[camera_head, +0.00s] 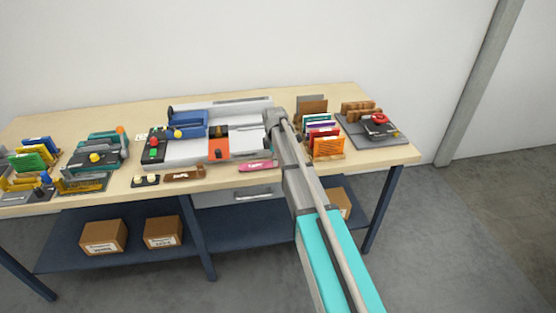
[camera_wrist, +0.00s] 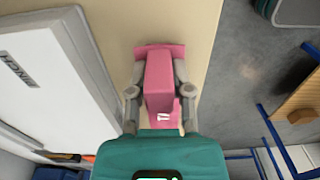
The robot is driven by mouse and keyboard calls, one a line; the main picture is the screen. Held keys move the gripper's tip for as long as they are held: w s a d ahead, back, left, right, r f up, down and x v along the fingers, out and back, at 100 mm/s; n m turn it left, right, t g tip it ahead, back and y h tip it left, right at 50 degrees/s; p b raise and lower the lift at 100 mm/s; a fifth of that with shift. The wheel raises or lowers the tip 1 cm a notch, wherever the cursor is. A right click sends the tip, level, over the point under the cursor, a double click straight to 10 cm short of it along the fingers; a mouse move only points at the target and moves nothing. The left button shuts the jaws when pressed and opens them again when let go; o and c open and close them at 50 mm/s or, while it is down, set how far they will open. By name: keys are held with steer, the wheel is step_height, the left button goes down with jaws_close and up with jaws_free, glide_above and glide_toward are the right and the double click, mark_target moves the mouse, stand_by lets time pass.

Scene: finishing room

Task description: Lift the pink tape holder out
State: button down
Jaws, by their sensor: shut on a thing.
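In the wrist view the pink tape holder (camera_wrist: 160,78) stands between the two grey fingers of my gripper (camera_wrist: 158,92). The fingers press on its two long sides. Its wider pink end shows beyond the fingertips, and a small white marking is on its near part. In the head view the pink holder (camera_head: 257,166) shows near the table's front edge, just left of my arm. My fingers cannot be made out there; the arm hides that spot. I cannot tell if the holder touches the tabletop.
A grey machine (camera_head: 180,155) with an orange part (camera_head: 219,148) stands close behind the holder. A brown holder (camera_head: 184,174) lies to the left. A rack of colored folders (camera_head: 320,140) is right of my arm. The table's front edge is close, with floor beyond.

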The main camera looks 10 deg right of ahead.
step_height(320, 180, up, 2)
steer(key=shift+r+p, duration=0.1)
steer(key=shift+p, duration=0.85)
steer(key=s+a+r+p, duration=0.1)
steer(key=s+r+p, duration=0.9)
steer(key=s, duration=0.4)
steer(key=shift+a+r, duration=0.15)
steer(key=shift+a, duration=0.1)
steer(key=shift+w, duration=0.15)
